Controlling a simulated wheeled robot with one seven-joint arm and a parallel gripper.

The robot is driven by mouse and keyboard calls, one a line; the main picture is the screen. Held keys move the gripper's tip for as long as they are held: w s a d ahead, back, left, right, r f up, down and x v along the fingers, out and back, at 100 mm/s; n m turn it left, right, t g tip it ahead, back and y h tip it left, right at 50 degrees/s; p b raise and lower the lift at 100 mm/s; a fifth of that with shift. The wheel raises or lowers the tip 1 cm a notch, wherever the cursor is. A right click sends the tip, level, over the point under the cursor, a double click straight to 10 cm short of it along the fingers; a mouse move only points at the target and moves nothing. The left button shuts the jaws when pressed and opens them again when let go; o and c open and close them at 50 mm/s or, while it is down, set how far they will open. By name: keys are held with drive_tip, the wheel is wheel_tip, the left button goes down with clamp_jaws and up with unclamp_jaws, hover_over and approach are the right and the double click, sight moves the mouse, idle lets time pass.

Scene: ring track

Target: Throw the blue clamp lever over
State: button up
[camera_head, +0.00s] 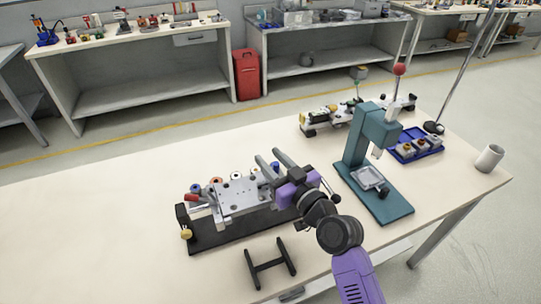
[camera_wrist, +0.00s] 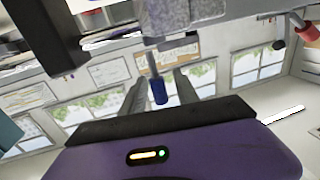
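The blue clamp lever (camera_wrist: 160,92) has a blue grip on a thin grey rod and hangs between my fingers in the wrist view, with gaps on both sides. In the head view only a bit of blue (camera_head: 276,168) shows between the fingers. My gripper (camera_head: 268,155) is open, its grey fingers reaching over the right end of the clamp fixture (camera_head: 237,194). The fixture is a grey block on a black base. A red-gripped lever (camera_wrist: 306,29) shows at the upper right of the wrist view and at the fixture's left end (camera_head: 191,198).
A black H-shaped stand (camera_head: 270,263) is in front of the fixture. A teal press (camera_head: 357,160) stands close to the right of my gripper. A blue tray (camera_head: 417,148) and a white cup (camera_head: 489,158) are farther right. The table's left side is clear.

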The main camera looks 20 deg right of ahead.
drive_tip(key=shift+w, duration=0.3)
drive_tip(key=shift+a, duration=0.1)
clamp_jaws()
drive_tip(key=shift+f, duration=0.1)
drive_tip(key=shift+d+f+m+t+h+b, duration=0.3)
drive_tip(key=shift+d+m+b, duration=0.75)
drive_tip(key=shift+m, duration=0.95)
drive_tip(key=shift+d+f+m+t+h+b, duration=0.15)
drive_tip(key=shift+d+f+m+t+b, duration=0.25)
drive_tip(key=shift+m+b, duration=1.35)
drive_tip(key=shift+d+f+m+t+h+b, duration=0.25)
drive_tip(key=shift+d+m+b, duration=0.7)
drive_tip(key=shift+m, duration=1.3)
